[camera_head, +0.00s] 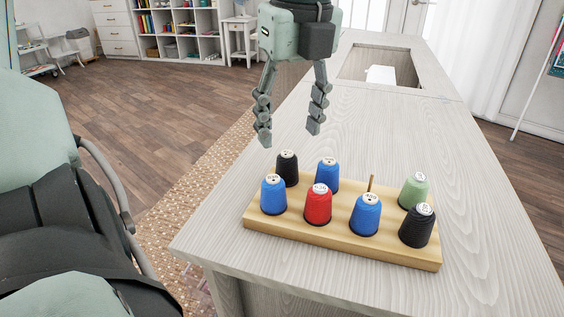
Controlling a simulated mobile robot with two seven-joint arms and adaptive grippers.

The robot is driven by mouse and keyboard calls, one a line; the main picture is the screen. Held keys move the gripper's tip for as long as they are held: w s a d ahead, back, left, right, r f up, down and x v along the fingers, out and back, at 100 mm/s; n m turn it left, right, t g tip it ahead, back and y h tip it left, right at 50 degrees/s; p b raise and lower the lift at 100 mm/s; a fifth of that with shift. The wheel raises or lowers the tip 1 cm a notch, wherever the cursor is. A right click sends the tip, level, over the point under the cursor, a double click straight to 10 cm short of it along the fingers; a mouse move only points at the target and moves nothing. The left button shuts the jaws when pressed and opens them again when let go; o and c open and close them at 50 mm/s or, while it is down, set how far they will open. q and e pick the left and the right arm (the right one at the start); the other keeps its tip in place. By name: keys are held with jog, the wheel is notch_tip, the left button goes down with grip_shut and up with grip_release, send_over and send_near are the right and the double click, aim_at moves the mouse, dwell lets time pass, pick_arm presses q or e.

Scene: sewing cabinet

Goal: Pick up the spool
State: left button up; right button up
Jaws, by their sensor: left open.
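Several thread spools stand upright on a pale wooden rack near the table's front corner. The back row holds a black spool (287,169), a blue spool (327,176), a bare peg (371,184) and a green spool (413,191). The front row holds a blue spool (273,196), a red spool (318,206), a blue spool (365,216) and a black spool (417,228). My left gripper (290,133) is open and empty, pointing down above and behind the back-left spools, apart from them. My right gripper is out of view.
The wooden rack (340,241) rests on the light wood tabletop (490,220). The tabletop is clear right of and behind the rack. A recessed opening (384,64) with a white item lies at the far end. Shelves (180,35) stand across the room.

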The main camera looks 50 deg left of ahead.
aim_at(287, 159)
pick_arm(q)
jog(key=f, duration=0.6)
jog(key=shift+s+a+f, duration=0.1)
jog(key=shift+a+f, duration=0.15)
jog(key=shift+f, duration=0.1)
jog(key=c, duration=1)
